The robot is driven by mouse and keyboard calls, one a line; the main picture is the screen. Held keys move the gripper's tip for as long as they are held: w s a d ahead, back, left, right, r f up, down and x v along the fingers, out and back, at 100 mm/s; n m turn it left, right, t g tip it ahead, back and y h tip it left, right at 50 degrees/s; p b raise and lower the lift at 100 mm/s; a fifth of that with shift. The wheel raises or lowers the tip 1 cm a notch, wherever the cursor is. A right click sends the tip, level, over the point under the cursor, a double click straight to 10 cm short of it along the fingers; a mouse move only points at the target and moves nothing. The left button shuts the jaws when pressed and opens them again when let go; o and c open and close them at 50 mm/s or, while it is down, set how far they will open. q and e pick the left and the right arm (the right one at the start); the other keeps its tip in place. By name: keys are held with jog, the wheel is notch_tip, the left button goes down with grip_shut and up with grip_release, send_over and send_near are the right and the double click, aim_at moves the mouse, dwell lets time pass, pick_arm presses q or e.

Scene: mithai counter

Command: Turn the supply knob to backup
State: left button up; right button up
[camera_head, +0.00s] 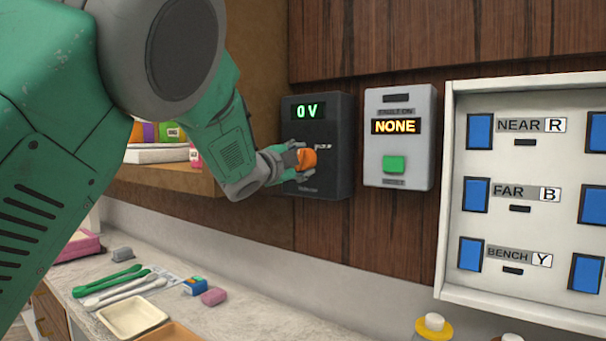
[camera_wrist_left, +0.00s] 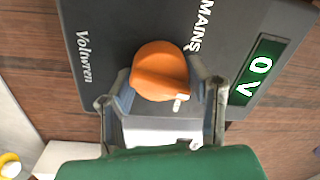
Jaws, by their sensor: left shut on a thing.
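The supply knob is an orange dial (camera_head: 307,158) on a dark wall box (camera_head: 331,187) whose green display reads "0 V". In the left wrist view the knob (camera_wrist_left: 160,70) sits between the two fingers of my left gripper (camera_wrist_left: 164,98). The word MAINS and the maker's name show on the box face (camera_wrist_left: 110,30). My left gripper (camera_head: 299,160) reaches the box from the left and is shut on the knob. Any backup label is hidden or too small to read. My right gripper is in neither view.
A grey box (camera_head: 409,171) with a "NONE" display and green button is to the right. A white panel (camera_head: 444,200) with blue switches is farther right. Below, the counter (camera_head: 245,315) holds tongs (camera_head: 110,281), trays (camera_head: 131,318) and small blocks. A wooden shelf (camera_head: 165,180) is at left.

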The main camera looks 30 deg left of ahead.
pick_arm(q)
jog(key=m+b, duration=0.1)
jog(key=m, duration=0.1)
jog(key=f+m+b, duration=0.1)
jog(key=m+b, duration=0.1)
jog(key=shift+f+m+h+b, duration=0.1)
jog(key=shift+m+h+b, duration=0.2)
jog(key=shift+m+b, duration=1)
jog(key=shift+d, duration=0.1)
jog(key=o, duration=1.1)
jog(key=shift+r, duration=0.25)
